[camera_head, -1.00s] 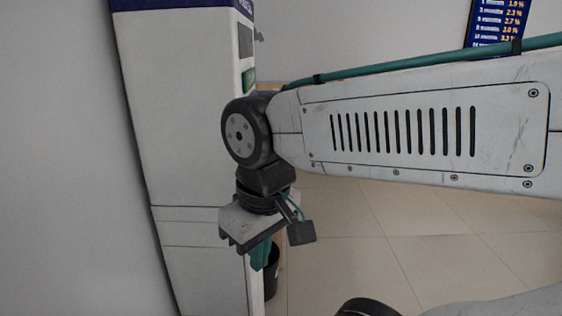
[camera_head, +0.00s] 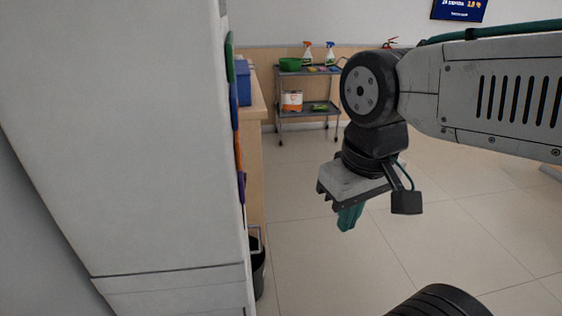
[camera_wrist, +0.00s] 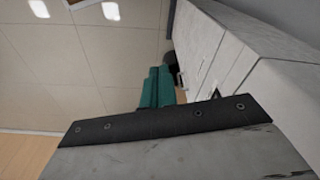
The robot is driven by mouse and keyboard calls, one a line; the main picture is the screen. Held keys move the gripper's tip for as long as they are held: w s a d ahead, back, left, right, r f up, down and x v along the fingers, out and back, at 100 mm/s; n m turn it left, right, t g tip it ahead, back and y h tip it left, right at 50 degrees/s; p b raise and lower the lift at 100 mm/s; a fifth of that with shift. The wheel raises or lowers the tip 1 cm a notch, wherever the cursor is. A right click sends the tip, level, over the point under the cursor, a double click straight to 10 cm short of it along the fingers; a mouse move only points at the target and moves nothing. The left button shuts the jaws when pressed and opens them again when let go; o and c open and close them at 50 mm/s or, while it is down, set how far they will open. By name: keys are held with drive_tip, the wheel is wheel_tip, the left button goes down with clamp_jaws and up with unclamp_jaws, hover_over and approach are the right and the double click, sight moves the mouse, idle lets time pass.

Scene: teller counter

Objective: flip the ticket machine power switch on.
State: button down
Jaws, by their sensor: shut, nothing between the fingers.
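A tall white cabinet (camera_head: 130,130), seemingly the ticket machine, fills the left of the head view. I see its plain side and a seam near the bottom. No power switch can be made out in either view. My gripper (camera_head: 349,218) hangs down to the right of the cabinet, clear of it, above the floor. Its teal fingers are shut and empty. In the wrist view the fingers (camera_wrist: 157,88) point toward the floor, and a pale panelled body (camera_wrist: 225,50), probably the same cabinet, stands to their right.
A wooden counter (camera_head: 256,135) with a blue box (camera_head: 243,82) stands behind the cabinet. A black bin (camera_head: 258,275) is beside its base. A grey cart (camera_head: 307,108) with spray bottles stands at the back wall. The tiled floor on the right is open.

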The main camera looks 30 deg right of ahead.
drive_tip(key=shift+w, duration=0.1)
drive_tip(key=w+d+f+m+y, duration=0.1)
drive_tip(key=w+d+m+y, duration=0.2)
drive_tip(key=w+m, duration=0.4)
drive_tip(key=w+d+f+m+t+y, duration=0.1)
drive_tip(key=w+d+m+y, duration=0.2)
drive_tip(key=w+m, duration=0.4)
drive_tip(key=w+d+f+m+t+y, duration=0.1)
drive_tip(key=w+d+f+m+y, duration=0.1)
drive_tip(key=w+m+y, duration=0.2)
drive_tip(key=w+m, duration=0.3)
drive_tip(key=w, duration=0.5)
drive_tip(key=shift+d+m, duration=0.3)
drive_tip(key=shift+d, duration=0.1)
drive_tip(key=w+a+f, duration=0.1)
drive_tip(key=a+f, duration=0.1)
drive_tip(key=a, duration=0.3)
drive_tip(key=w+a+f, duration=0.2)
drive_tip(key=a+f, duration=0.1)
drive_tip(key=a, duration=0.3)
drive_tip(key=shift+w+a, duration=0.25)
drive_tip(key=shift+w, duration=0.05)
